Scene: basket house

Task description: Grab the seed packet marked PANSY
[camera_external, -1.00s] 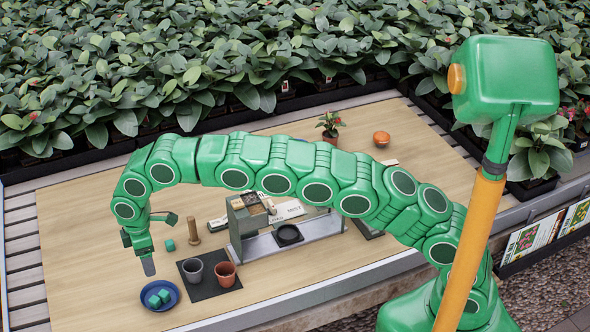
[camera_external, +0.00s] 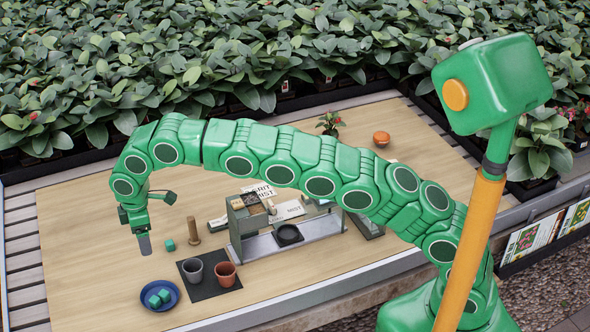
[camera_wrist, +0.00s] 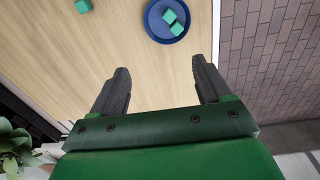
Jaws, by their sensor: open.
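My gripper (camera_external: 144,244) is open and empty above the left part of the wooden table. In the wrist view its two fingers (camera_wrist: 160,85) stand well apart with bare tabletop between them. White printed papers lie near the table's middle: a white card (camera_external: 287,210) beside the grey stand and another white sheet (camera_external: 262,190) partly behind my arm. A row of packet-like cards (camera_external: 250,200) sits in the stand's upper holder. I cannot read PANSY on any of them. My gripper is well to the left of them all.
A blue bowl (camera_external: 148,290) holds green cubes (camera_external: 160,297). A loose green cube (camera_external: 168,245) and a wooden peg (camera_external: 193,232) stand nearby. Grey (camera_external: 192,270) and terracotta (camera_external: 225,273) pots sit on a dark mat (camera_external: 213,290). The grey stand (camera_external: 290,245) rises mid-table. Dense plants line the back.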

